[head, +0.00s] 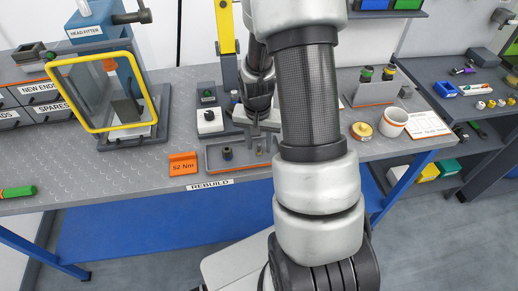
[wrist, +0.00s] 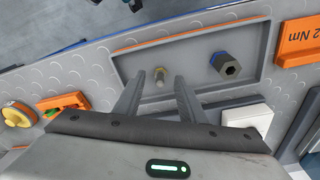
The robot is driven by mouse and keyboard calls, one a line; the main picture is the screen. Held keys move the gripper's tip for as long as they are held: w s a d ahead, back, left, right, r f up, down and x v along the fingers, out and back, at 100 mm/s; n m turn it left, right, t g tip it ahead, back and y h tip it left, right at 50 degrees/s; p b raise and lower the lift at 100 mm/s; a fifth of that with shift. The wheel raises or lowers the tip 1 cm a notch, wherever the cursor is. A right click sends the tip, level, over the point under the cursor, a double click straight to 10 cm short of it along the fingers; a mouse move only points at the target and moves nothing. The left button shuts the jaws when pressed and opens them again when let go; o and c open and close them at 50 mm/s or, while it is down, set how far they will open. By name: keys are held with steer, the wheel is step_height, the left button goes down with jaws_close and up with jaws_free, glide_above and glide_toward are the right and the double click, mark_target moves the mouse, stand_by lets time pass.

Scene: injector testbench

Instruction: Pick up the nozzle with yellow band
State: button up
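A small grey piece with a dull yellow part (wrist: 160,77), which looks like the nozzle with yellow band, stands in a shallow grey tray (wrist: 255,15). In the wrist view it appears between my gripper's (wrist: 161,80) two fingertips. The fingers are spread apart and no contact shows; how far below the tips it is, I cannot tell. In the head view my gripper (head: 261,142) points down over the tray (head: 215,168). A larger dark piece with a hex end and bluish band (wrist: 224,64) lies or stands to the right in the wrist view.
A white cup (head: 393,122) and a yellow-topped roll (head: 361,131) are to the right.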

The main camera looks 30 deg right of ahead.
steer(key=shift+f, duration=0.5)
jaws_close()
steer(key=shift+r, duration=0.1)
